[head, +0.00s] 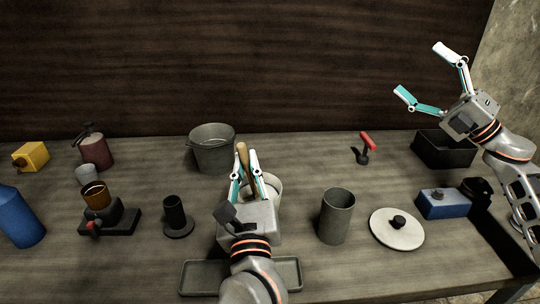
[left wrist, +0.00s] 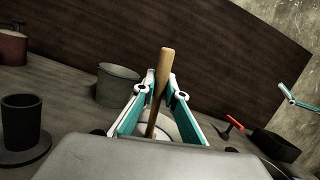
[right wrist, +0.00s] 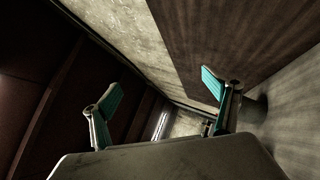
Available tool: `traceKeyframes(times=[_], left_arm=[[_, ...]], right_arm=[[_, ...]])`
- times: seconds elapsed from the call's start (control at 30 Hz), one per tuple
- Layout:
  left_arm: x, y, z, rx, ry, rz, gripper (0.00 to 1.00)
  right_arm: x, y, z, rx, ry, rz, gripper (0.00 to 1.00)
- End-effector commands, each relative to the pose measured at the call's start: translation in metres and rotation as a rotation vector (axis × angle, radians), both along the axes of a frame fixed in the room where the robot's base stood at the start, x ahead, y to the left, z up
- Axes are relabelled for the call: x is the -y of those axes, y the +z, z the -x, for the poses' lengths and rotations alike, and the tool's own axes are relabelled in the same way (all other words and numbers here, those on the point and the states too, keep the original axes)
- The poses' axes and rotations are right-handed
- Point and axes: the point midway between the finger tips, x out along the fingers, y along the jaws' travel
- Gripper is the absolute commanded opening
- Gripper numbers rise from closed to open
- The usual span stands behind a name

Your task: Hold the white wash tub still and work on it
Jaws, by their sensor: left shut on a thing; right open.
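The white wash tub (head: 275,184) stands on the table at the middle, mostly hidden behind my left gripper. Part of its pale rim shows in the left wrist view (left wrist: 186,130). My left gripper (head: 246,166) is shut on a wooden handle (head: 242,152), which stands up tilted between the fingers. My right gripper (head: 420,70) is open and empty, raised high at the right above the black bin, far from the tub.
A grey bucket (head: 212,150) stands behind the tub to the left, a grey cylinder (head: 337,218) to its right. A round lid (head: 397,230), blue box (head: 443,204), black bin (head: 444,150) and red-handled tool (head: 366,144) lie right. A shallow tray (head: 198,278) is in front.

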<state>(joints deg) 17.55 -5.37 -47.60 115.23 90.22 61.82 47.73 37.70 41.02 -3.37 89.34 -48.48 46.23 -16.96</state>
Motion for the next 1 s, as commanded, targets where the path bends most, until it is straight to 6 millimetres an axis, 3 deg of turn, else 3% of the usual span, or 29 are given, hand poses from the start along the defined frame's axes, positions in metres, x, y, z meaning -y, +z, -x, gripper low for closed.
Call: traceKeyframes(times=[0.03,0.3,0.5,0.6,0.8,1.0], left_arm=[[0.0,0.0,0.0,0.0,0.0,0.0,0.0],[0.0,0.0,0.0,0.001,0.0,0.0,0.0],[0.0,0.0,0.0,0.001,0.0,0.0,0.0],[0.0,0.0,0.0,0.0,0.0,0.0,0.0],[0.0,0.0,0.0,0.0,0.0,0.0,0.0],[0.0,0.0,0.0,0.0,0.0,0.0,0.0]], right_arm=[[-0.027,-0.001,-0.001,0.042,0.024,0.067,0.87],[-0.169,-0.032,0.014,0.345,0.165,0.476,0.87],[-0.263,-0.069,0.044,0.659,0.317,0.783,0.87],[-0.299,-0.093,0.061,0.83,0.405,0.92,0.87],[-0.333,-0.131,0.085,1.081,0.543,1.094,0.87],[-0.341,-0.149,0.093,1.173,0.597,1.149,0.87]])
